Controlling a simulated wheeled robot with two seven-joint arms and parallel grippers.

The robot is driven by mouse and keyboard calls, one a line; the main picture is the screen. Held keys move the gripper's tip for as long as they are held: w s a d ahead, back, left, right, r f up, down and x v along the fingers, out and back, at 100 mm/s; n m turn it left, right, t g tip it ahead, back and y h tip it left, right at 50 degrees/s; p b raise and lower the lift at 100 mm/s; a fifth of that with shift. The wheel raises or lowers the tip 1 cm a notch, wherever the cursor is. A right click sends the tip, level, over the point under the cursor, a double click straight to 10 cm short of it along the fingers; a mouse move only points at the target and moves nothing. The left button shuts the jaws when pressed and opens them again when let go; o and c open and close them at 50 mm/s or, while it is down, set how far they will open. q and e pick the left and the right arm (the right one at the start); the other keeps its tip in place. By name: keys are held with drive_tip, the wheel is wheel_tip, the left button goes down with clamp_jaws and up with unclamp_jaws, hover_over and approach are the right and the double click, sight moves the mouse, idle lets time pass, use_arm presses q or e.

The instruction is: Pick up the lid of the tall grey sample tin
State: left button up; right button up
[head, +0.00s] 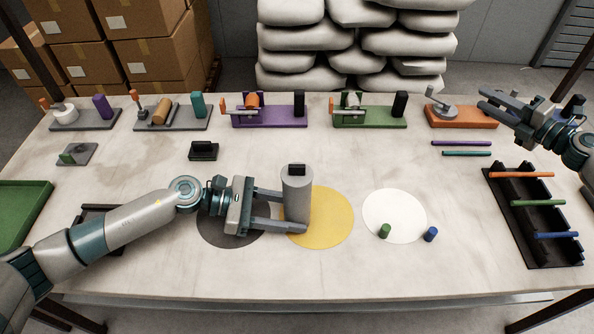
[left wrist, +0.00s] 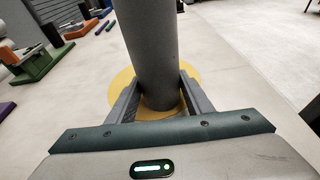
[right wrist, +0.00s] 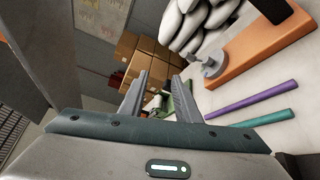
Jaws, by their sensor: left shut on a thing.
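The tall grey sample tin (head: 297,196) stands upright on the left part of the yellow disc (head: 335,217). Its lid has a black knob (head: 297,170) on top; the seam between lid and body cannot be made out. My left gripper (head: 290,212) is shut around the lower part of the tin from the left. In the left wrist view the tin (left wrist: 152,50) rises between the two fingers. My right gripper (head: 482,101) is raised at the far right, away from the tin, with its fingers apart and empty; they also show in the right wrist view (right wrist: 160,97).
A dark disc (head: 222,238) lies under my left gripper, and a white disc (head: 395,212) lies to the right with green and blue plugs nearby. A black rack (head: 548,222) holds coloured rods. Presses line the back edge, including the orange base (head: 462,117). The front middle is clear.

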drive_tip(key=s+a+r+n+g+y, duration=0.1)
drive_tip(key=a+r+n+g+y, duration=0.15)
drive_tip(key=a, duration=0.55)
drive_tip(key=s+a+r+n+g+y, duration=0.1)
drive_tip(key=a+r+n+g+y, duration=0.15)
drive_tip(key=a, duration=0.55)
wheel_tip(320, 180, up, 10)
drive_tip(key=n+g+h, duration=0.9)
drive_tip(key=n+h, duration=0.4)
drive_tip(key=n, duration=0.8)
hover_over(297, 171)
drive_tip(key=shift+w+d+r, duration=0.15)
drive_tip(key=shift+w+r, duration=0.05)
drive_tip(key=shift+w, duration=0.2)
drive_tip(key=shift+f, duration=0.1)
drive_tip(key=shift+f, duration=3.35)
